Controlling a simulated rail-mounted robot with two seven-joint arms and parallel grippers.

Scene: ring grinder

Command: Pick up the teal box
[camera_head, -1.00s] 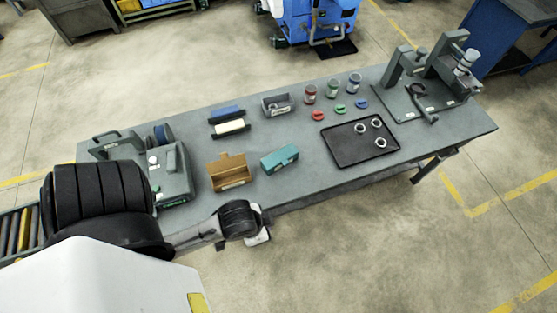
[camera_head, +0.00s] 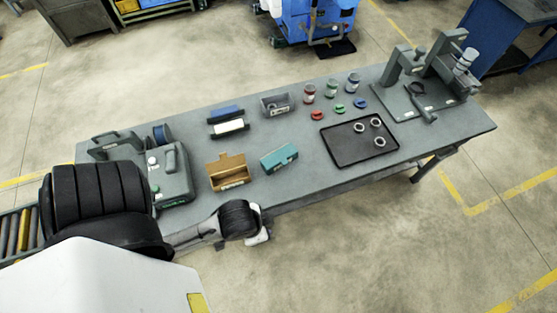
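The teal box (camera_head: 279,158) lies on the grey workbench near its front edge, right of the open brown box (camera_head: 227,171). It is set at a slant, with a pale label on its front side, and nothing touches it. My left arm comes in from the lower left. Its dark round joint is at the bench's front edge, below and left of the teal box and apart from it. No fingers of my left gripper show. My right arm and gripper are out of the picture.
The grey workbench (camera_head: 300,190) also carries a grey machine (camera_head: 173,176), blue and white blocks in holders, a grey bin (camera_head: 277,104), small jars, coloured rings and a black tray (camera_head: 345,148) with metal rings. A press fixture (camera_head: 420,95) stands at the right. Bench around the teal box is clear.

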